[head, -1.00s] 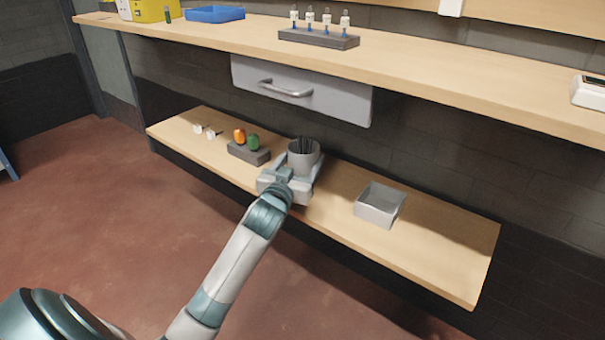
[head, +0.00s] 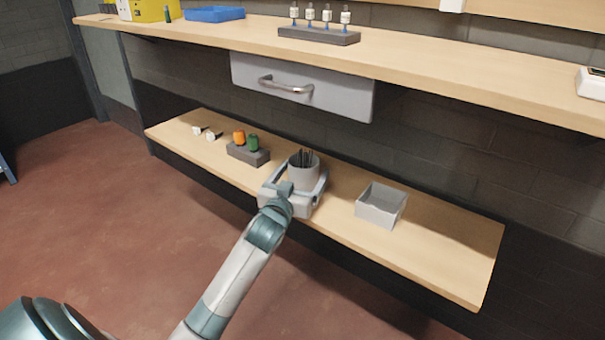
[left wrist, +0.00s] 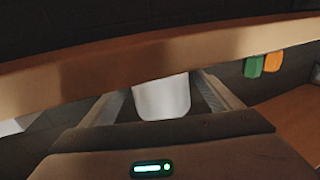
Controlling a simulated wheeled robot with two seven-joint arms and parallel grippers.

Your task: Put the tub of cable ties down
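In the left wrist view the tub (left wrist: 162,98) shows pale between the two fingers, with a gap on each side, so the gripper looks open. The tub's base is partly hidden behind the gripper. My right gripper is in neither view.
A grey open bin (head: 381,205) stands right of the tub. A dark block with an orange and a green piece (head: 247,153) is on the left, with small white items (head: 208,133) beyond. A grey drawer (head: 300,87) hangs under the upper worktop (head: 430,70).

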